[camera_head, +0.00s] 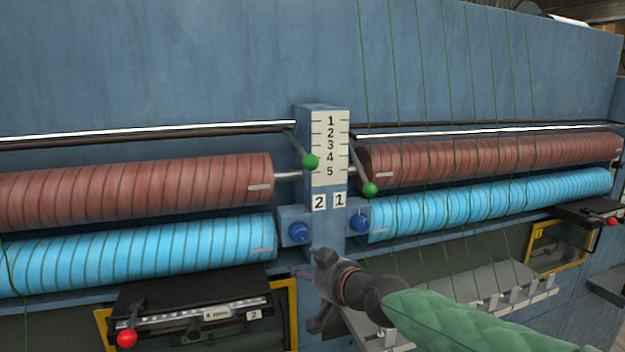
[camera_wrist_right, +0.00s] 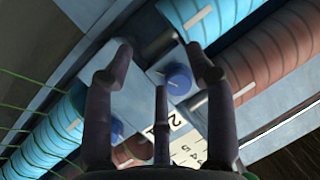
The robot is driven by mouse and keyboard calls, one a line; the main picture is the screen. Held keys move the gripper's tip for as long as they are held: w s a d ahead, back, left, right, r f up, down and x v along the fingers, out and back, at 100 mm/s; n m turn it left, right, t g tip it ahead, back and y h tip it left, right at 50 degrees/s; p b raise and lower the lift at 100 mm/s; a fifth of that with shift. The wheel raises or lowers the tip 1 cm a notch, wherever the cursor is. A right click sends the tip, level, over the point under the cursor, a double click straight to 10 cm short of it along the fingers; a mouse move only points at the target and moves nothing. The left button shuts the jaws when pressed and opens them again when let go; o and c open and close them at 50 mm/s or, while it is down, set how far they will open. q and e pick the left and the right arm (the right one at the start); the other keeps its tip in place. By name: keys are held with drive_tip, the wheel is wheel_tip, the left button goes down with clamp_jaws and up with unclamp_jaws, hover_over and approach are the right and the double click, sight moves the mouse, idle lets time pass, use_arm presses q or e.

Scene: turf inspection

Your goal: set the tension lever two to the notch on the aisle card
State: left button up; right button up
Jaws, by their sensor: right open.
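The tension lever two, at the left of the scale plate (camera_head: 330,150), is a dark rod with a green ball knob (camera_head: 311,162). Its knob is level with about the 4 mark, between 4 and 5 at its lower edge. A second lever with a green ball knob (camera_head: 370,189) is at the right, below the 5 mark. Labels 2 and 1 (camera_head: 339,200) sit under the scale. My right gripper (camera_head: 318,292) is open and empty, below the scale post; its fingers (camera_wrist_right: 160,60) frame a blue knob in the wrist view. My left gripper is not in view.
Two blue knobs (camera_head: 299,232) flank the post. Red rollers (camera_head: 135,192) and blue rollers (camera_head: 140,252) lie on both sides. Green yarns (camera_head: 450,90) hang at the right.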

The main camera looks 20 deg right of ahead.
sight(315, 161)
drive_tip(key=s+d+r+t+p, duration=0.1)
drive_tip(key=s+r, duration=0.2)
drive_tip(key=r, duration=0.5)
drive_tip(key=s+d+r+t+y+p, duration=0.1)
drive_tip(key=s+r+p, duration=0.15)
drive_tip(key=r, duration=0.45)
drive_tip(key=s+d+r+t, duration=0.1)
drive_tip(key=s+r, duration=0.3)
drive_tip(key=r, duration=0.4)
drive_tip(key=shift+n, duration=0.4)
drive_tip(key=x, duration=0.5)
drive_tip(key=p+x, duration=0.1)
drive_tip(key=x, duration=0.4)
drive_tip(key=shift+w+r, duration=0.2)
drive_tip(key=shift+w, duration=0.15)
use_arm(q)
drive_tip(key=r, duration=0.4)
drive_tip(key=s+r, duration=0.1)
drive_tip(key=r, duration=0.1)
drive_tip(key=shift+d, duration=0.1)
use_arm(e)
drive_tip(key=shift+d, duration=0.15)
clamp_jaws()
